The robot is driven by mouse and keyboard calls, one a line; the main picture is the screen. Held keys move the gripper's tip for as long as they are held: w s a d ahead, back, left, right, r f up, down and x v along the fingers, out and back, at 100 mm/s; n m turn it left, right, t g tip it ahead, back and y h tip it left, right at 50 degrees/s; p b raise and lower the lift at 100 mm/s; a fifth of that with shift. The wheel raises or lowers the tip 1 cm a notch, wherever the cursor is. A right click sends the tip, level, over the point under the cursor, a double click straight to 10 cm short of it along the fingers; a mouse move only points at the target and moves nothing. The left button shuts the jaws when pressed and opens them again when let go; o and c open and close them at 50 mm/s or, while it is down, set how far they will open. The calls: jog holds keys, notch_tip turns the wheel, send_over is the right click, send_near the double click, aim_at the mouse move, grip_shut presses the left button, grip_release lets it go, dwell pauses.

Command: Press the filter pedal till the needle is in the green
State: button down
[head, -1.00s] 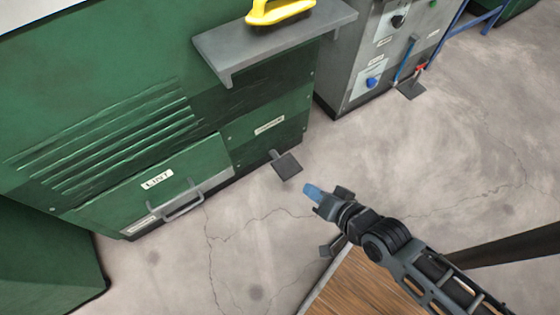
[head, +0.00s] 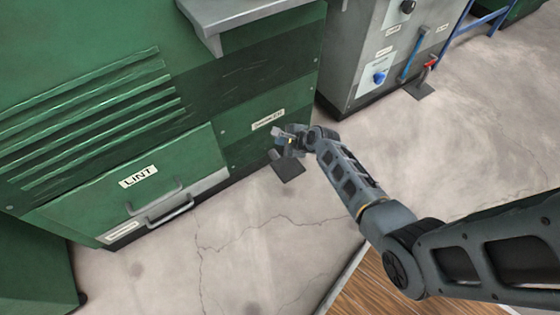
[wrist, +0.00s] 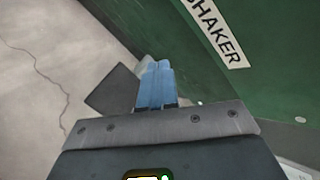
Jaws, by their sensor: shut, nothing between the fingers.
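A dark square pedal (head: 288,172) sticks out low from the front of the green machine (head: 245,75), just above the floor. A white label (head: 268,119) is above it; in the wrist view the label (wrist: 215,30) reads SHAKER. My gripper (head: 279,134) is shut and empty, in front of the machine between label and pedal. In the wrist view its blue fingertips (wrist: 157,66) overlap the right edge of the pedal plate (wrist: 112,90). I cannot tell whether they touch it. No gauge, needle or green zone is in view.
A LINT drawer (head: 140,178) with handles is left of the pedal. A grey shelf (head: 240,18) juts out above. A grey cabinet (head: 370,60) with knobs, a blue lever and a red-tipped lever stands right, with a dark plate (head: 420,91) at its foot. The cracked floor is clear.

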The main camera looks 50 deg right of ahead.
jog(key=shift+w+d+f+m, duration=0.25)
jog(key=shift+w+d+m, duration=0.25)
jog(key=shift+w+d, duration=0.2)
jog(key=shift+f+b, duration=0.1)
jog(key=shift+b, duration=0.2)
jog(key=b, duration=0.7)
send_over(281, 159)
notch_tip(281, 159, down, 7)
jog(key=shift+d+r, duration=0.15)
jog(key=shift+f+b, duration=0.75)
jog(key=shift+f, duration=0.2)
dwell(0.5)
jog(key=shift+f, duration=0.4)
